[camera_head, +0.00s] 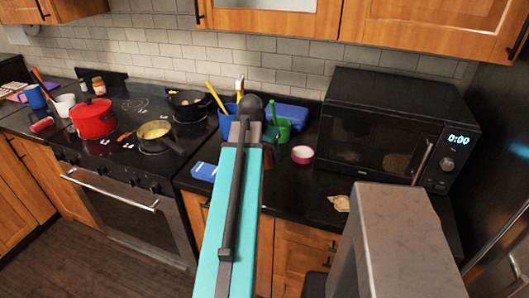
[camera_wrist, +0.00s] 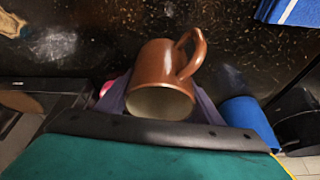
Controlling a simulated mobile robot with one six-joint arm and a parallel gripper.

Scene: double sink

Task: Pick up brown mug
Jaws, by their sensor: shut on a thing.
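The brown mug (camera_wrist: 160,66) is in the wrist view, glossy, with its handle at the upper right and its open mouth turned down toward the camera. My gripper (camera_wrist: 160,104) is shut on the mug, with a purple-grey finger on each side of it. Whether the mug touches the dark counter behind it cannot be told.
The microwave (camera_head: 392,130) is right. The stove holds a red pot (camera_head: 93,119) and pans. A crumpled beige item (camera_head: 340,203) lies near the front.

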